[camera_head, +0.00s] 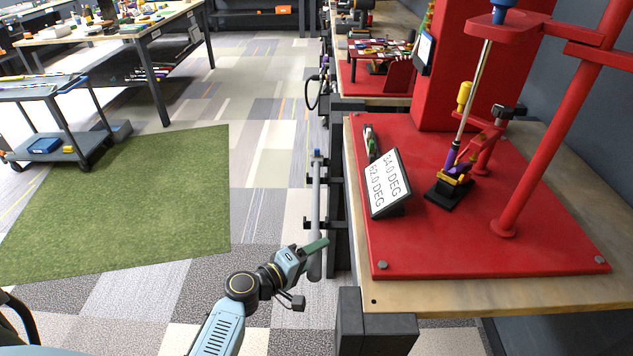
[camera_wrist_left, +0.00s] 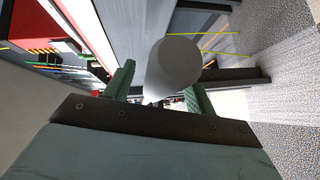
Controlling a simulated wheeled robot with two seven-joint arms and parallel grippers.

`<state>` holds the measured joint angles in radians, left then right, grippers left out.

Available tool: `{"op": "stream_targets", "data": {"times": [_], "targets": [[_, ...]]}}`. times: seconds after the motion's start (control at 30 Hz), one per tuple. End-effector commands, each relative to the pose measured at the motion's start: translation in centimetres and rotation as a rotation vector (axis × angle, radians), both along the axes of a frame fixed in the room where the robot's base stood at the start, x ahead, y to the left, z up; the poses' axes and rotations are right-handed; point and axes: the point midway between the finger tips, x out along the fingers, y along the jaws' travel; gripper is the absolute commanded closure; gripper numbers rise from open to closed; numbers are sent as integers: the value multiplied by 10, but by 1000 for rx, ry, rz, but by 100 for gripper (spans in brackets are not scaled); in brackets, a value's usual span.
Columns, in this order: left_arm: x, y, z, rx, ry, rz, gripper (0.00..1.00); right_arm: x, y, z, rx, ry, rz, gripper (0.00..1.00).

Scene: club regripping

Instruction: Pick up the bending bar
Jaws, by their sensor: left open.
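The bending bar (camera_head: 316,205) is a long grey bar with a blue tip at its far end. It lies along the side of the workbench on dark hooks. My left gripper (camera_head: 314,248) is at the bar's near end, and a green finger crosses over the bar in the head view. In the left wrist view the bar's round pale end (camera_wrist_left: 178,62) shows between the two green fingers of my open left gripper (camera_wrist_left: 160,92). Whether either finger touches the bar I cannot tell. My right gripper is not in view.
The workbench (camera_head: 440,300) holds a red machine base with a club clamp (camera_head: 450,190) and an angle display (camera_head: 388,184). A dark bench leg (camera_head: 350,318) stands close to the right of my left gripper. Green turf (camera_head: 130,200) and open floor lie to the left.

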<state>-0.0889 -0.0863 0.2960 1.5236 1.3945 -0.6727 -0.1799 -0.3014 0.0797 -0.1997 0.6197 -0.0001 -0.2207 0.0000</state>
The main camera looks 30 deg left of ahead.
Motion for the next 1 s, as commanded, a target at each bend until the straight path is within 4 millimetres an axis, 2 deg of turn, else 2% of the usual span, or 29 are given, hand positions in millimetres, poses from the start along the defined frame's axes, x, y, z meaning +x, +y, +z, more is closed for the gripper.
{"op": "stream_targets", "data": {"times": [0.13, 0.53, 0.87, 1.0], "targets": [[0, 0, 0, 0, 0, 0, 46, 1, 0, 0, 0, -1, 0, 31], [-1, 0, 0, 0, 0, 0, 98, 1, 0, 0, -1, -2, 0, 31], [0, 1, 2, 3, -5, 1, 100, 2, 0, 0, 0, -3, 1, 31], [0, 1, 12, 5, -6, -1, 100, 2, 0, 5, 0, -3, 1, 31]]}}
